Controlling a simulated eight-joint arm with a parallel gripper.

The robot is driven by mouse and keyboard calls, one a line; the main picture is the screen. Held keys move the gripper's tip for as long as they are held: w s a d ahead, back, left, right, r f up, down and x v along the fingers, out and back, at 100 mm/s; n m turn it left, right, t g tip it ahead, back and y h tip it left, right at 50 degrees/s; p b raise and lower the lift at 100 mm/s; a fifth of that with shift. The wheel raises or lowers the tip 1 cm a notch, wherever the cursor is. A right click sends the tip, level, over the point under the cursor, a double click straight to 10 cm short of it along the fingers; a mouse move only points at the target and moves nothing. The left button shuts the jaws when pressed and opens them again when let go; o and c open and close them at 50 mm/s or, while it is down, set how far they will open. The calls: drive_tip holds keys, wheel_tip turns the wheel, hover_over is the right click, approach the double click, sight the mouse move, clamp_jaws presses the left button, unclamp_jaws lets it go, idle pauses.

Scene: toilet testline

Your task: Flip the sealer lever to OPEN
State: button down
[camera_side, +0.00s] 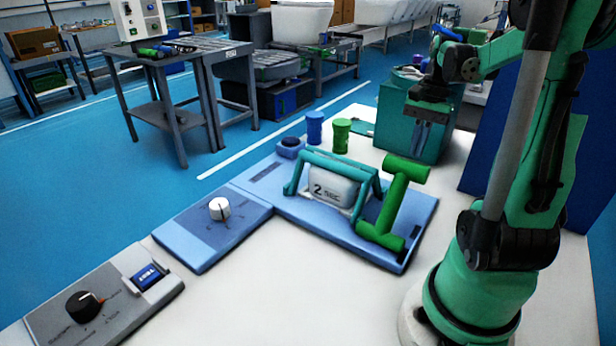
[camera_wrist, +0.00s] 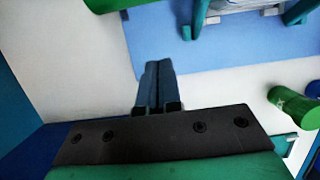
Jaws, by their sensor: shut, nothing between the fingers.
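The green lever (camera_side: 391,205) has a T-shaped handle and stands tilted at the right end of the blue sealer base (camera_side: 405,258) in the side view. A teal frame (camera_side: 330,160) spans a white block marked "2 SEC" (camera_side: 331,187) beside it. No OPEN marking is readable. My gripper (camera_side: 422,145) points down behind the lever, in front of a teal box, apart from the lever and empty. In the wrist view its fingers (camera_wrist: 158,65) are shut together near the edge of the blue base (camera_wrist: 200,45). Part of the green lever (camera_wrist: 105,4) shows at the top left.
A teal box (camera_side: 398,105) stands at the back of the white table. A green cylinder (camera_side: 341,136) and a blue cylinder (camera_side: 314,127) stand behind the sealer. A knob panel (camera_side: 218,225) and a grey control panel (camera_side: 100,308) lie to the left. White table is bare in front.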

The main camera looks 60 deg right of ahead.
drive_tip(key=x, duration=0.3)
drive_tip(key=shift+a+r, duration=1.3)
drive_tip(key=shift+a, duration=0.3)
